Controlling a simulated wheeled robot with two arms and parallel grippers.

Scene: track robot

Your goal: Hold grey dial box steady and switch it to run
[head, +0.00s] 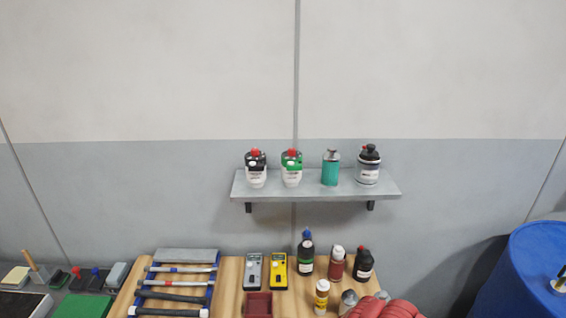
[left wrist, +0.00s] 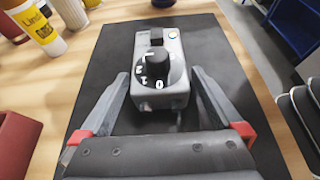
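The grey dial box (left wrist: 154,96) lies on a black mat (left wrist: 95,62) in the left wrist view. It has a round black dial (left wrist: 157,66) with white marks around it, and a dark square part at its far end. The dial's setting is too small to read for sure. My left gripper (left wrist: 158,84) is open, with one finger on each side of the box's near part. Narrow gaps seem to show between fingers and box. I cannot pick out this box in the head view, and neither gripper shows there. My right gripper is in no view.
A yellow-labelled bottle (left wrist: 40,30) and a dark red bin (left wrist: 14,140) stand left of the mat. In the head view, a grey meter (head: 252,271) and a yellow meter (head: 278,271) lie near several bottles. A blue drum (head: 525,270) stands at right.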

